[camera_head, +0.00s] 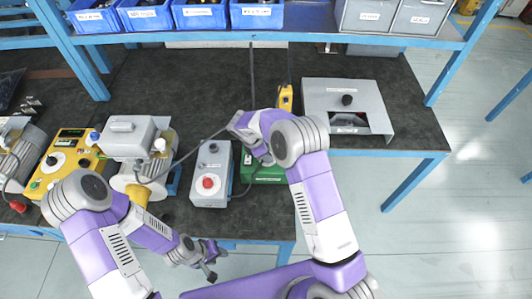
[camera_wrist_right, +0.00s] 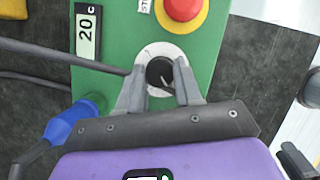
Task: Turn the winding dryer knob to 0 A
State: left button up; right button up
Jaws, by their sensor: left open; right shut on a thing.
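A green control box (camera_head: 268,180) sits on the bench, partly hidden under my right arm. In the right wrist view its green face (camera_wrist_right: 222,20) carries a dark round knob (camera_wrist_right: 160,72) on a white dial. My right gripper (camera_wrist_right: 158,88) is shut on this knob, one finger on each side. A small display (camera_wrist_right: 86,38) on the box reads 20 C. A red button with a yellow ring (camera_wrist_right: 184,6) sits beside the dial. My left gripper (camera_head: 208,268) is open and empty in front of the bench edge.
A grey box with a red button (camera_head: 208,183) stands left of the green box. A motor (camera_head: 130,140) and a yellow device (camera_head: 65,160) are further left. A grey box with a slot (camera_head: 345,92) is at right. A dark cable (camera_wrist_right: 60,55) crosses beside the knob.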

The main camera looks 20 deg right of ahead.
jog(key=shift+n, duration=0.4)
jog(key=o, duration=1)
jog(key=v, duration=0.7)
jog(key=shift+s+a+r+p, duration=0.1)
jog(key=shift+s+r+p, duration=0.1)
jog(key=shift+r+p, duration=0.15)
jog(key=shift+f, duration=0.1)
